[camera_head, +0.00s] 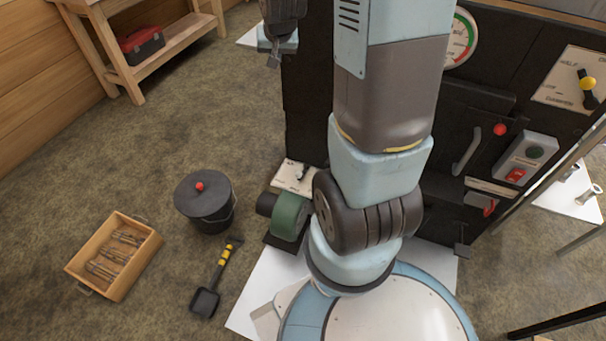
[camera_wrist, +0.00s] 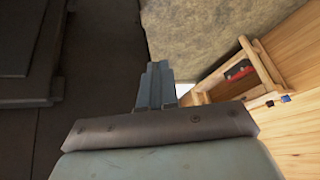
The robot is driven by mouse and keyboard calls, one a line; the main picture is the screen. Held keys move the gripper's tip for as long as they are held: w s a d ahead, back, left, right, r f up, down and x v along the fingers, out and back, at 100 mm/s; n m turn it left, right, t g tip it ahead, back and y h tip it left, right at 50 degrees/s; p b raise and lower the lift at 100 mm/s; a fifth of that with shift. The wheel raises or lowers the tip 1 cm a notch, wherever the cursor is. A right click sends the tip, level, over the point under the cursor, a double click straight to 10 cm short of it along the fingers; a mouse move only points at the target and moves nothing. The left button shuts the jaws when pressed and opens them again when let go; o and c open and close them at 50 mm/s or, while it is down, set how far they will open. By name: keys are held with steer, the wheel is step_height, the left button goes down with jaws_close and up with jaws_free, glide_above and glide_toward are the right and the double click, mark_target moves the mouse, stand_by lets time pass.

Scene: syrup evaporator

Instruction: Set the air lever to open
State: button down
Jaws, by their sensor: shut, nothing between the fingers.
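A pale plate with a small grey lever (camera_head: 301,173) sits low at the front of the black evaporator, just above a green blower (camera_head: 290,215). Its lettering is too small to read, so I cannot tell for certain that it is the air lever or how it is set. A larger lever with a yellow knob (camera_head: 588,83) is on a lettered plate at the upper right; its label seems to read damper. My gripper (camera_head: 273,62) is at the top, left of the evaporator, away from both levers. In the wrist view my gripper (camera_wrist: 155,86) is shut and empty.
My arm hides the middle of the evaporator. A lidded black bucket (camera_head: 205,203), a wooden crate (camera_head: 115,256) and a shovel (camera_head: 213,282) are on the floor at left. A bench with a red toolbox (camera_head: 142,46) stands behind. Bare floor lies between bench and bucket.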

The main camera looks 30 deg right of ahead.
steer(key=w+d+f+m, duration=0.1)
steer(key=w+d+f, duration=0.1)
steer(key=f, duration=0.6)
steer(key=w+d+f+m, duration=0.1)
steer(key=d+f, duration=0.2)
steer(key=f, duration=0.5)
steer(key=w+d+f+m, duration=0.1)
steer(key=w+d+f, duration=0.1)
steer(key=f, duration=0.6)
steer(key=s+d+f+m, duration=0.1)
steer(key=s+f, duration=0.2)
steer(key=f, duration=0.5)
steer(key=s+f+m, duration=0.2)
steer(key=s+f, duration=0.1)
steer(key=f, duration=0.6)
steer(key=s+d+f+m, duration=0.1)
steer(key=s+f, duration=0.3)
steer(key=f, duration=0.4)
steer(key=shift+h, duration=0.3)
steer(key=x, duration=1)
steer(key=shift+w+a+r, duration=0.1)
steer(key=shift+w+a, duration=0.1)
steer(key=shift+w, duration=0.05)
steer(key=shift+w+m, duration=0.1)
steer(key=shift+m, duration=0.3)
